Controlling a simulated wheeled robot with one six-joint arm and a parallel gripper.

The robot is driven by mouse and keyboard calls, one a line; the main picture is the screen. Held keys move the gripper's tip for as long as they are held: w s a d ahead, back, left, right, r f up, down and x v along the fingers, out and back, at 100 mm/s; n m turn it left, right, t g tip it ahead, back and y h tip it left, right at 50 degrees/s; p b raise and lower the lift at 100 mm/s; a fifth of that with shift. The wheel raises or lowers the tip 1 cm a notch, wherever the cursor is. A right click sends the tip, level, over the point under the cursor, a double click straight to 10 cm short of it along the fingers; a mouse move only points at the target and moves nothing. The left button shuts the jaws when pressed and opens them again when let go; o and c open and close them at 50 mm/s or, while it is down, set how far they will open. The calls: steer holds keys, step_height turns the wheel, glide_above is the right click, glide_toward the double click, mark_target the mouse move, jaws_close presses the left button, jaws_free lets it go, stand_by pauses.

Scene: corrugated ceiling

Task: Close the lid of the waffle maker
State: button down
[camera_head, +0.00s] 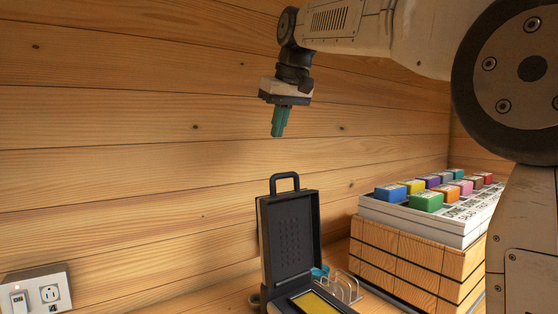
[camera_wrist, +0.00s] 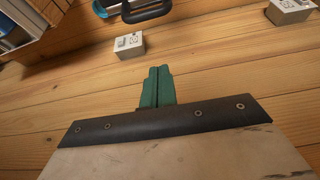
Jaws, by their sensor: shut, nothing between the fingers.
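The waffle maker stands at the bottom middle of the head view with its dark lid (camera_head: 290,236) raised upright and a carry handle (camera_head: 285,178) on the lid's top edge. Its base holds a yellow plate (camera_head: 313,304) and is cut off by the lower frame edge. My gripper (camera_head: 277,135) points down above the lid's handle, clear of it, with its green fingers shut and empty. In the wrist view, the gripper (camera_wrist: 157,69) shows its two fingers together. A dark handle (camera_wrist: 150,13) appears at the top edge there, apart from the fingers.
A wooden crate (camera_head: 407,262) bearing a white tray (camera_head: 448,225) of several coloured blocks stands right of the waffle maker. A wall outlet (camera_head: 50,293) is at lower left. The plank wall (camera_head: 130,150) rises behind.

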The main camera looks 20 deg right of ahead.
step_height(320, 180, down, 9)
steer(key=shift+f, duration=0.15)
stand_by(0.5)
steer(key=shift+s, duration=0.1)
